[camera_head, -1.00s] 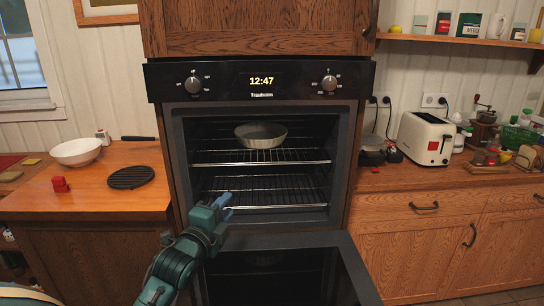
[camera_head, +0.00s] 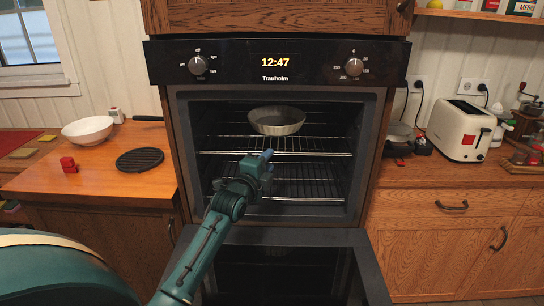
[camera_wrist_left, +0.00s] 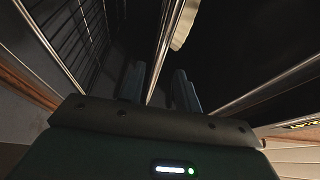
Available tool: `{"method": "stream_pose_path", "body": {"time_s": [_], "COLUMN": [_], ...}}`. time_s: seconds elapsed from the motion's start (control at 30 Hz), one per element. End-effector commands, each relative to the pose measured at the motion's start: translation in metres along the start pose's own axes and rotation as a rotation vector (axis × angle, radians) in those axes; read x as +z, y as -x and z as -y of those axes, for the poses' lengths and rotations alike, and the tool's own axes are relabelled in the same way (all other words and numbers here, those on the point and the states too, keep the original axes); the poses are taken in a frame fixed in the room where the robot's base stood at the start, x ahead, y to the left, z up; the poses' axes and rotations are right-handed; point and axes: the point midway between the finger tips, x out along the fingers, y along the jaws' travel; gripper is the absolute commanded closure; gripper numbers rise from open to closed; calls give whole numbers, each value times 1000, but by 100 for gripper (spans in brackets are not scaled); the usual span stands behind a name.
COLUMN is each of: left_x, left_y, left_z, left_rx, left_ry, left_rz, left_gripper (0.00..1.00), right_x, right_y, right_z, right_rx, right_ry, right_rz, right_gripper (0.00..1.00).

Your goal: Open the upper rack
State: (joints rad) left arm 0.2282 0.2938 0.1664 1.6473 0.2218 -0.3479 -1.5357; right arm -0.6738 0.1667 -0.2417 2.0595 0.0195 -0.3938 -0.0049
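The oven (camera_head: 178,140) has its door (camera_head: 372,270) folded down. The upper rack (camera_head: 325,154) sits inside with a pale round fluted dish (camera_head: 277,120) on it. My left gripper (camera_head: 264,162) is at the oven opening, at the middle of the upper rack's front bar. In the left wrist view the two fingers (camera_wrist_left: 158,88) stand apart, and a shiny rack bar (camera_wrist_left: 165,52) runs between them. I cannot tell whether either finger touches it. The dish edge also shows in that view (camera_wrist_left: 183,25). My right gripper is not in view.
A lower rack (camera_head: 310,190) lies below the upper one. The left counter (camera_head: 100,185) holds a white bowl, a red object and a black round trivet. A toaster (camera_head: 460,130) stands on the right counter. The open door lies under my left arm.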

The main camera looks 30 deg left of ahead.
Motion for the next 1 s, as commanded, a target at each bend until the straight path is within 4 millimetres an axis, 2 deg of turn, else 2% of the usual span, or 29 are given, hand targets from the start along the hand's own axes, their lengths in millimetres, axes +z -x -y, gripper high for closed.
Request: {"method": "stream_pose_path", "body": {"time_s": [0.1,0.23,0.6,1.0], "left_x": [0,0,0,0], "left_y": [-17,-28,-33,-32], "left_z": [1,0,0,0], "left_rx": [-1,-1,-1,0], "left_ry": [2,1,0,0], "left_rz": [0,0,0,0], "left_gripper": [67,67,67,99], "right_x": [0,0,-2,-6], "right_y": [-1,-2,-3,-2], "right_z": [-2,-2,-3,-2], "right_rx": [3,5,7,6], "right_ry": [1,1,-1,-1], "right_rz": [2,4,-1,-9], "right_gripper": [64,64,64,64]}}
